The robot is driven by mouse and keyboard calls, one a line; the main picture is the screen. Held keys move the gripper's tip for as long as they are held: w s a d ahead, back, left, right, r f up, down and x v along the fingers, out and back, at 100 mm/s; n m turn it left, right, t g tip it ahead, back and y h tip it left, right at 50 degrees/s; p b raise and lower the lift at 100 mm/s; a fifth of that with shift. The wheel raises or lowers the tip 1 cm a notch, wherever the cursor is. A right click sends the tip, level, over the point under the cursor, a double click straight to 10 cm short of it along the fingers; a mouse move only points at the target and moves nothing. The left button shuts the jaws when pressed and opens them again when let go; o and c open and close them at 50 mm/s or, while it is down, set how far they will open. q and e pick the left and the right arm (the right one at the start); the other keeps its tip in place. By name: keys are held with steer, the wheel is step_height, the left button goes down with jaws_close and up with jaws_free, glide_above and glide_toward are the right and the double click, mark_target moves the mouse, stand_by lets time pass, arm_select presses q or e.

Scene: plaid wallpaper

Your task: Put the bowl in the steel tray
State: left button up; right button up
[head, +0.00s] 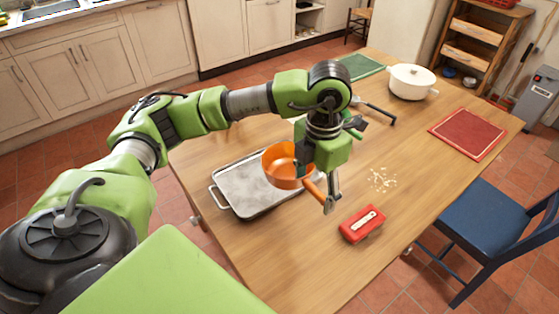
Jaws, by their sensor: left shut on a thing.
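The orange bowl (282,168) shows in the head view at the middle of the table, tilted and over the right part of the steel tray (238,184). My left gripper (328,194) is at the bowl's right side, shut on it. The gripper hides part of the bowl, and I cannot tell whether the bowl touches the tray. The tray is a flat grey rectangle with a handle at its left end. The visible part of it is empty. My right gripper is out of view.
A red box-like item (362,223) lies right of the gripper, with pale crumbs (382,180) beyond it. A blue chair (490,225) stands at the right edge.

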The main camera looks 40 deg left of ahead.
arm_select(q)
steer(key=w+a+f, duration=0.1)
steer(key=a, duration=0.1)
steer(key=w+a+f+p, duration=0.1)
steer(key=w+a, duration=0.1)
steer(key=w+a+f+p, duration=0.1)
steer(key=w+a, duration=0.1)
steer(key=a, duration=0.1)
steer(key=shift+f, duration=0.35)
steer(key=w+a+f, duration=0.1)
steer(key=a+f, duration=0.1)
steer(key=f, duration=0.1)
steer(key=w+a+f, duration=0.1)
steer(key=f, duration=0.1)
steer(key=shift+w+f+p, duration=0.15)
steer(key=shift+w+p, duration=0.15)
steer(key=shift+p, duration=0.05)
step_height(320, 180, down, 3)
steer(key=shift+a+p, duration=0.1)
steer(key=shift+p, duration=0.5)
steer(key=shift+f, duration=0.2)
steer(key=o, duration=1.5)
steer(key=shift+o, duration=0.2)
steer(key=shift+r, duration=0.1)
step_height(320, 180, up, 11)
steer(key=shift+f+b, duration=0.1)
steer(key=shift+b, duration=1.1)
steer(key=shift+r, duration=0.55)
